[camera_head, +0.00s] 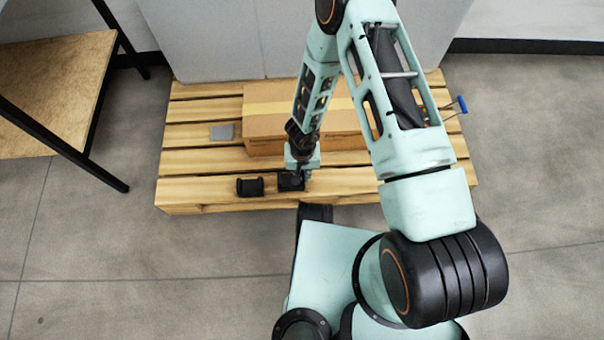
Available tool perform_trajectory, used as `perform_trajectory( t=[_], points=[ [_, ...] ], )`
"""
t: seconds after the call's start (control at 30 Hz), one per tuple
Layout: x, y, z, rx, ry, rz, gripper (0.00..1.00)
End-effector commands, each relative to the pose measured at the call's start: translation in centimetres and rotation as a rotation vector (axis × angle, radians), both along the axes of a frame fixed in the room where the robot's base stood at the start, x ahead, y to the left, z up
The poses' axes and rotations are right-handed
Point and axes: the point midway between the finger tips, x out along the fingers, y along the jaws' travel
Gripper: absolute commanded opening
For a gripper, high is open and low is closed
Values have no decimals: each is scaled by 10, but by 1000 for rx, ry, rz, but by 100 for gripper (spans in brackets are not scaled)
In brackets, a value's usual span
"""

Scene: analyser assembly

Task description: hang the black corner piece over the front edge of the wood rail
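Two small black pieces are near the front edge of the wooden pallet, whose front board is the wood rail (200,190). The left black piece (250,187) stands on the front board, apart from my gripper. The right black piece (290,182) is at the tip of my gripper (300,174), close to the same board. My gripper points down there. Its fingers are small and dark, so I cannot tell whether they are shut on the right piece or only beside it. I also cannot tell whether this piece touches the board.
A cardboard box (270,135) with a yellow tape stripe sits on the pallet behind my gripper. A flat grey piece (222,132) lies left of it. A blue-handled tool (461,104) is at the right. A wooden table (50,90) stands at the left. The floor in front is clear.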

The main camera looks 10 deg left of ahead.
Motion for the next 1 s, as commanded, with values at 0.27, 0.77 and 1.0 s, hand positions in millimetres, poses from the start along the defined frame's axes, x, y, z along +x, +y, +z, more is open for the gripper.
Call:
perform_trajectory(
  t=[0.27,0.77,1.0],
  points=[
    [0,0,-10,-1,0,-1,0],
    [0,0,-24,0,0,-1,0],
    [0,0,-28,1,0,-1,0]
  ],
)
